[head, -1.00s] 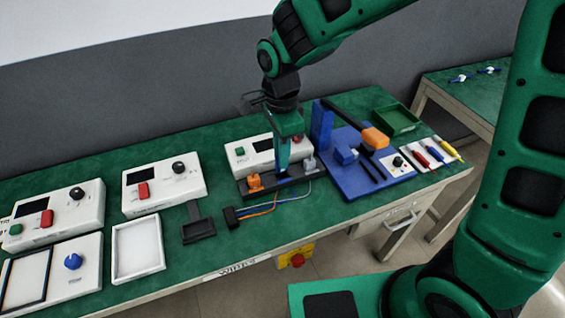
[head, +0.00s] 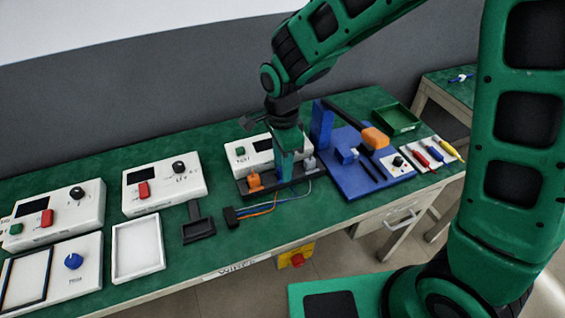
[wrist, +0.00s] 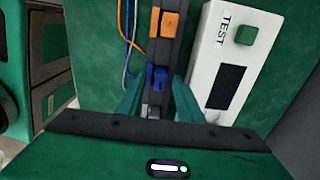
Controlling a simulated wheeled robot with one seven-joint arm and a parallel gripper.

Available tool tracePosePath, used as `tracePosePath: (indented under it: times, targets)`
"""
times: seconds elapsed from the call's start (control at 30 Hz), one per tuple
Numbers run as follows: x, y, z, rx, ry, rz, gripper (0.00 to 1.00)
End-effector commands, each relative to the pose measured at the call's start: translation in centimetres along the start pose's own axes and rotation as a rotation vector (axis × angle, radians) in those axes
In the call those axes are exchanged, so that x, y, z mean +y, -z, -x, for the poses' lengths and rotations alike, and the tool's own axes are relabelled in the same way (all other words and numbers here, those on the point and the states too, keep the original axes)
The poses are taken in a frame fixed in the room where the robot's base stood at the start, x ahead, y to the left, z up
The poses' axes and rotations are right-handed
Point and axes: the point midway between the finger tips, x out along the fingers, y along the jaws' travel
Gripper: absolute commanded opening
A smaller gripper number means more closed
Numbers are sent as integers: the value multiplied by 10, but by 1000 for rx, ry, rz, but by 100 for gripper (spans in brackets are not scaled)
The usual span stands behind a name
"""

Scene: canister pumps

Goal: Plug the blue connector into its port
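The blue connector (wrist: 157,77) sits in a dark rack between an orange connector (wrist: 169,24) and a grey connector (wrist: 153,111). In the head view the gripper mostly hides it, with the orange connector (head: 254,181) to its left and the grey one (head: 309,163) to its right. My gripper (wrist: 158,80) is open, pointing down, with one finger on each side of the blue connector. Small gaps seem to show between it and the fingers. It also shows in the head view (head: 286,176). I cannot tell which opening is the blue connector's port.
A white TEST box (wrist: 224,60) with a green button stands close behind the rack (head: 243,193). Orange, blue and white wires run from the rack to a black block (head: 231,217) in front. A blue fixture (head: 365,188) stands to the right. White control boxes (head: 165,187) stand left.

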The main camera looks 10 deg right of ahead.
Motion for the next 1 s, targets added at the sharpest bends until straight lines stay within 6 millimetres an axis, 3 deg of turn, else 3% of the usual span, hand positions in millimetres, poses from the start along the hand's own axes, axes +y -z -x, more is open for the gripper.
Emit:
tracePosePath:
  times: [0.33, 0.8, 1.0]
  targets:
    - [-1, 1, 11, -1, 2, -2, 33]
    - [-1, 1, 97, -1, 3, -2, 33]
    - [0, 1, 118, 0, 1, -2, 33]
